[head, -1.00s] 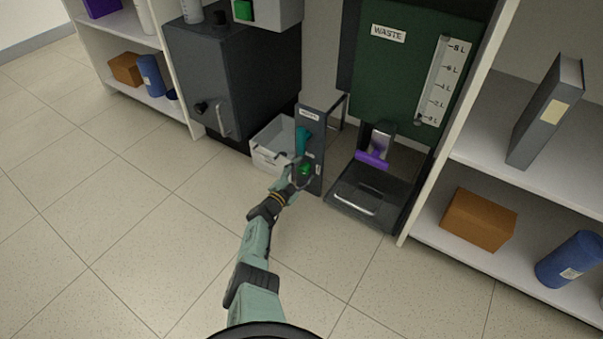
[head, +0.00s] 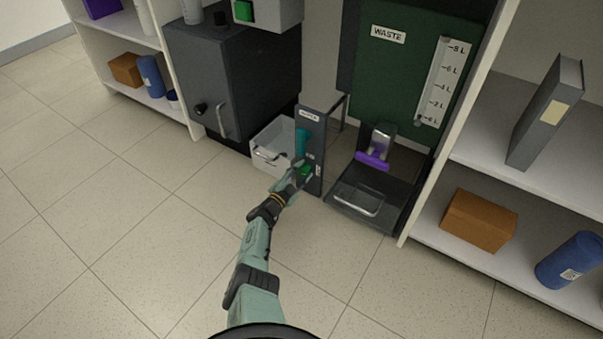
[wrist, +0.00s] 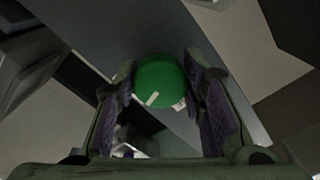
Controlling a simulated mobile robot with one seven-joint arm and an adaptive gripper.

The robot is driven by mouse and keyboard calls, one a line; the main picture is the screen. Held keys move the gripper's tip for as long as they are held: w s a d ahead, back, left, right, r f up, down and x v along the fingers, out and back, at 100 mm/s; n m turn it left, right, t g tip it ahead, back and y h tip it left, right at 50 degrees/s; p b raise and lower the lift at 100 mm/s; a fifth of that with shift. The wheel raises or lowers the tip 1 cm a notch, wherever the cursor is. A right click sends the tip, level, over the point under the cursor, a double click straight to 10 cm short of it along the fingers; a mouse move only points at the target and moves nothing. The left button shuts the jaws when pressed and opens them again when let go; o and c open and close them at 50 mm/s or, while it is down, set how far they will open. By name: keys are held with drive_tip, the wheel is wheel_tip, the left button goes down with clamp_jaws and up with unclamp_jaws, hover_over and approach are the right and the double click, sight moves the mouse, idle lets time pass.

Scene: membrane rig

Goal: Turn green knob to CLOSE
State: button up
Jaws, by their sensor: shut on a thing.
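The green knob (wrist: 160,82) is a round knob with a short white mark on its face, pointing down and slightly left in the wrist view. It sits low on the narrow dark upright panel (head: 312,135), and a bit of it shows in the head view (head: 305,169). My gripper (wrist: 163,98) is shut on the knob, with one purple-padded finger on either side of it. In the head view my gripper (head: 298,178) partly covers the knob. A teal part (head: 302,141) is on the panel above it. The small labels beside the knob are too small to read.
A white bin (head: 272,148) stands just left of the panel. A dark tray (head: 362,197) with a purple lever (head: 372,161) sits to the right, under the green WASTE tank (head: 400,70). A dark cabinet (head: 235,85) stands behind left. The floor in front is clear.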

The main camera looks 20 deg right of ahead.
drive_tip(key=n, duration=0.7)
drive_tip(key=shift+n, duration=0.3)
drive_tip(key=n, duration=0.3)
drive_tip(key=shift+s+d+n, duration=0.1)
drive_tip(key=shift+n, duration=2)
drive_tip(key=o, duration=1.2)
